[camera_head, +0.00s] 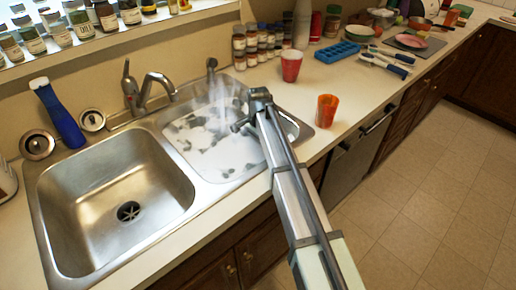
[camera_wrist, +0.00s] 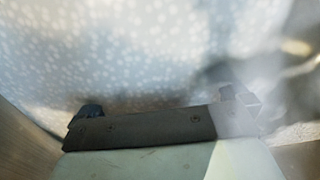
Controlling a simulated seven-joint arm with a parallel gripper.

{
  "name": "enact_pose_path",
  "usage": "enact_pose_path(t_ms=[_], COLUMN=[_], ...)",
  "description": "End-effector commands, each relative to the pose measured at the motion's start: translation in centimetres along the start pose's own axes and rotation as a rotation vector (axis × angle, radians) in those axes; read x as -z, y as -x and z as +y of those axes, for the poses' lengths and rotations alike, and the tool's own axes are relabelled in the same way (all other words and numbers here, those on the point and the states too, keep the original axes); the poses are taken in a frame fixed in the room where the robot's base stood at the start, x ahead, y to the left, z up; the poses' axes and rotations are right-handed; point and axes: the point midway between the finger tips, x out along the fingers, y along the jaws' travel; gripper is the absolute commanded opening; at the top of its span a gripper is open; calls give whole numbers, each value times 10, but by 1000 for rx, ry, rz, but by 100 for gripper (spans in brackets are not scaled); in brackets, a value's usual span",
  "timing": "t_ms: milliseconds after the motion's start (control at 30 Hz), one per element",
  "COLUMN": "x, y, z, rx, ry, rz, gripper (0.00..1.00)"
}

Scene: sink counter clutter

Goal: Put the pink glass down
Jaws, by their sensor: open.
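My gripper (camera_head: 247,113) is over the foam-filled right sink basin (camera_head: 287,123). In the wrist view my gripper (camera_wrist: 163,106) has its two fingertips wide apart, with no glass visible between them. A reddish cup (camera_head: 291,66) with a pinkish inside stands upright on the counter behind the basin. An orange glass (camera_head: 326,111) stands upright on the counter right of the basin, near the front edge. My gripper is left of both and touches neither. I cannot tell for certain which one is the pink glass.
The left basin (camera_head: 118,190) is empty. The faucet (camera_head: 148,92) stands behind the basins. Spice jars (camera_head: 252,45), a blue tray (camera_head: 337,52) and blue-handled utensils (camera_head: 386,62) crowd the back counter. Some bare counter (camera_head: 350,88) surrounds the orange glass.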

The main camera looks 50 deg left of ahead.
Motion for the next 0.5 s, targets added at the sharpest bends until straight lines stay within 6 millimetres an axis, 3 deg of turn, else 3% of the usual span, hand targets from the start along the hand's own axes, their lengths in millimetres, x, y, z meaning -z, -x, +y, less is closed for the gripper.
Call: enact_pose_path(t_ms=[300,500], x=[0,0], y=[63,92], z=[-1,-1], rx=[0,0], ry=[1,1], rz=[0,0], gripper=[100,100])
